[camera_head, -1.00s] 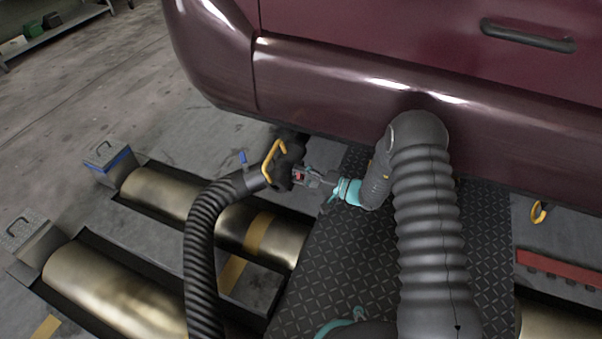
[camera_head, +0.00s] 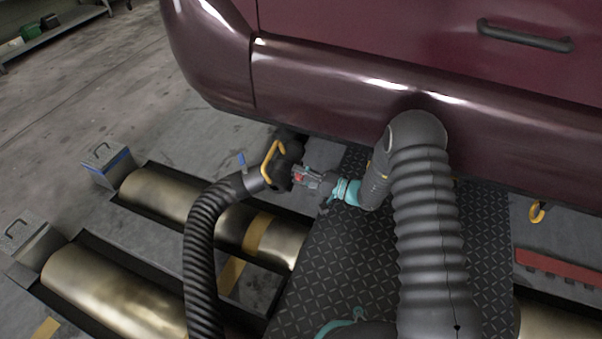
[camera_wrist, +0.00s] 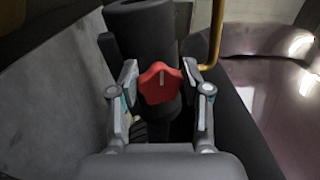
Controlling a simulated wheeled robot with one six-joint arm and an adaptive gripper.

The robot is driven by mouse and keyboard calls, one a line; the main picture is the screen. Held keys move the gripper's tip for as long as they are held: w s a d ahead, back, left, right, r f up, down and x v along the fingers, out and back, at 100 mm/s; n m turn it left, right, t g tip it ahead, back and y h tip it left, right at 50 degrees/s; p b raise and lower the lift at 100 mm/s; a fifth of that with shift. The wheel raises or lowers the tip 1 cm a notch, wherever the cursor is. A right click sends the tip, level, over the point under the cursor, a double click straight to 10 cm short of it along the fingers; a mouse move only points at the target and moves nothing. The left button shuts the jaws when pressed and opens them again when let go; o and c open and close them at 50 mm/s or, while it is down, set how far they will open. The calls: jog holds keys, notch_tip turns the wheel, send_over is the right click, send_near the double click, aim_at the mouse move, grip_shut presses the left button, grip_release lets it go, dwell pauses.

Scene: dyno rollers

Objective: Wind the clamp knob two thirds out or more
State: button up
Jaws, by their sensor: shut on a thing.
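In the head view my gripper (camera_head: 297,176) reaches left to the dark nozzle (camera_head: 284,165) at the end of the ribbed hose (camera_head: 200,250), and only a little red of the knob shows there. The nozzle has a yellow handle (camera_head: 272,160). How far the knob is wound out cannot be told.
The maroon vehicle's sill (camera_head: 330,90) hangs just above and behind the nozzle. Metal rollers (camera_head: 165,195) lie in the floor at left. A dark tread plate (camera_head: 340,250) lies below my arm. A red ramp-like block (camera_head: 560,268) is at right.

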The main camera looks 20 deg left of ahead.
jog(key=shift+w, duration=0.1)
jog(key=o, duration=1.1)
jog(key=shift+o, duration=0.2)
